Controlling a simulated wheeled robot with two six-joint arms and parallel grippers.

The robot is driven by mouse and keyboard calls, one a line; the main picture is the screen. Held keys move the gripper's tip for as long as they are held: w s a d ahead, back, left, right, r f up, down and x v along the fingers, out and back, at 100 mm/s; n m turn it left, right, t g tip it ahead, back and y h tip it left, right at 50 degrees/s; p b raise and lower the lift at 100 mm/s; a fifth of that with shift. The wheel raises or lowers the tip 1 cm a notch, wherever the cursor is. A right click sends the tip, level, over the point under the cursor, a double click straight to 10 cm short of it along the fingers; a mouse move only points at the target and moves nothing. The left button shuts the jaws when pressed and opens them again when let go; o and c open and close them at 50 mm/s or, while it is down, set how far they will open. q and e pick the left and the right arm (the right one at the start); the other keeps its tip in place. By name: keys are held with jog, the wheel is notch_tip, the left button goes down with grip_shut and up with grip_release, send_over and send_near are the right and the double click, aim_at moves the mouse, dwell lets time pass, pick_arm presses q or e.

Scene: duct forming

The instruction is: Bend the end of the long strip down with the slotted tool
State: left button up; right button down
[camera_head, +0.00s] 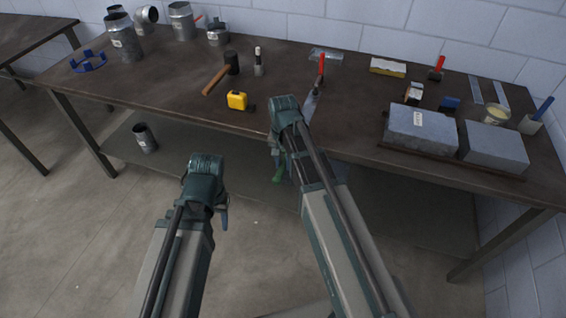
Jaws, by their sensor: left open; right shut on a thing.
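Two narrow grey metal strips, one on the left (475,91) and one on the right (501,95), lie flat at the right back of the table; I cannot tell which is the long strip. My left gripper (223,215) is open and empty, low in front of the table. My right gripper (277,160) is at the table's front edge, mostly hidden by its own wrist. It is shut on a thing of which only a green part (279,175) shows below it. I cannot tell whether this is the slotted tool.
The dark table (180,95) holds a hammer (220,75), a yellow tape measure (237,100) and a red-handled tool (321,68) beside my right wrist. Two grey blocks (421,130) (493,146) stand at front right. Metal duct pieces (124,38) stand at back left.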

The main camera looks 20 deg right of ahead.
jog(key=shift+w+d, duration=0.35)
jog(key=shift+w, duration=0.15)
dwell(0.8)
jog(key=shift+s+f+b, duration=0.2)
jog(key=shift+f+b, duration=0.3)
jog(key=shift+s+a+f+t+h+b, duration=0.15)
jog(key=shift+f+t+h+b, duration=0.25)
jog(key=shift+f+t+b, duration=0.25)
jog(key=shift+f+t+h+b, duration=0.3)
jog(key=shift+t+b, duration=0.15)
jog(key=shift+b, duration=0.15)
jog(key=shift+r, duration=0.1)
